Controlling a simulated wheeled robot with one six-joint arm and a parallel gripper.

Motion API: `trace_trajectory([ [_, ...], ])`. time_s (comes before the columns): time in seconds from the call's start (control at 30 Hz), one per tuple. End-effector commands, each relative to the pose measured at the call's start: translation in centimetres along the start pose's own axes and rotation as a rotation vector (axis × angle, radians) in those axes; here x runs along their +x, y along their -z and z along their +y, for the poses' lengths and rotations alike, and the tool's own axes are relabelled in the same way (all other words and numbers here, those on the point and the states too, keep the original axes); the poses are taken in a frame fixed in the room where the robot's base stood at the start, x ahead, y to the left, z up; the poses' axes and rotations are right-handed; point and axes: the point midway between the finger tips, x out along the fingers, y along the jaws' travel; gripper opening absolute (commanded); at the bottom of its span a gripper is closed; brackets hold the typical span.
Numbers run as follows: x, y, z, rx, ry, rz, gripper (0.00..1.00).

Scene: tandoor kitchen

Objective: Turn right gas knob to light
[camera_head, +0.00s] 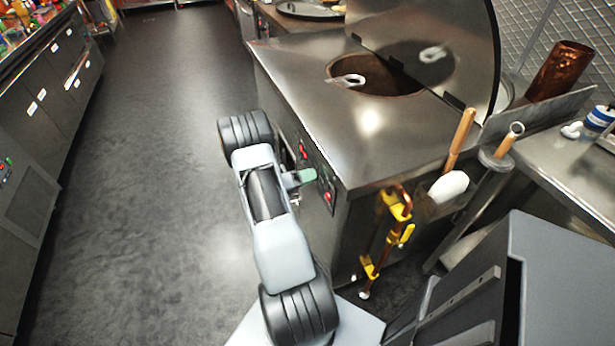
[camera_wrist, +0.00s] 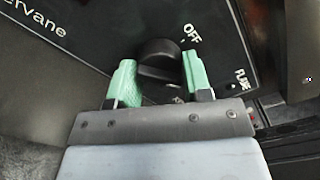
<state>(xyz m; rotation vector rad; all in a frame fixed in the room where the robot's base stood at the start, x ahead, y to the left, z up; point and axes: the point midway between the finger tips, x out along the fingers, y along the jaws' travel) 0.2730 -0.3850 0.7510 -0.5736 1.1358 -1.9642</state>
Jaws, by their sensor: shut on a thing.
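A black gas knob (camera_wrist: 158,50) sits on the dark control panel (camera_wrist: 95,40) in the wrist view, beside a printed "OFF" label. My gripper (camera_wrist: 158,66) has one green finger on each side of the knob and is shut on it. The knob's lower part is partly hidden by my gripper. In the head view my gripper (camera_head: 300,179) reaches the left-facing front of the steel tandoor counter (camera_head: 285,85); the knob itself is hidden there.
The round tandoor opening (camera_head: 400,90) has a raised lid (camera_head: 455,45) behind it. Yellow valves on a copper pipe (camera_head: 395,210) and a holder with wooden-handled tools (camera_head: 445,190) are right of my arm. The floor to the left is clear.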

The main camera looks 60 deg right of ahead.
Motion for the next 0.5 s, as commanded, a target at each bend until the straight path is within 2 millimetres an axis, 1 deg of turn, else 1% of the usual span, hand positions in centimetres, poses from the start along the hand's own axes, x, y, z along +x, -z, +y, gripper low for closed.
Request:
trace_trajectory([
  [0.13,0.05,0.13,0.0,-0.001,0.001,0.003,0.22],
  [0.17,0.05,0.13,-0.01,-0.001,0.001,0.003,0.47],
  [0.4,-0.02,0.05,0.0,0.0,0.0,0.001,0.7],
  [0.5,-0.03,0.03,0.0,0.001,0.0,0.0,0.7],
])
